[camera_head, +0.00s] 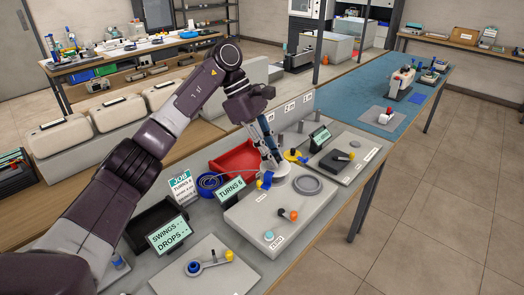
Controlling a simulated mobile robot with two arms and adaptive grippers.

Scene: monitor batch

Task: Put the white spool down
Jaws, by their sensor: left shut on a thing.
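My left gripper (272,155) points down over a grey station block (250,215) and is shut on the white spool (279,181). The spool is low over the block's back part, partly hidden by my fingers; I cannot tell whether it touches the surface. A grey ring (306,184) lies on the block just right of the spool. A small blue and yellow piece (264,181) is at the spool's left. My right gripper is not in view.
A red tray (236,162) and a blue coil (209,182) lie behind the block. A "TURNS 6" display (230,190) stands at its left. An orange-tipped black handle (289,214) is on the block. Another station (345,156) stands to the right.

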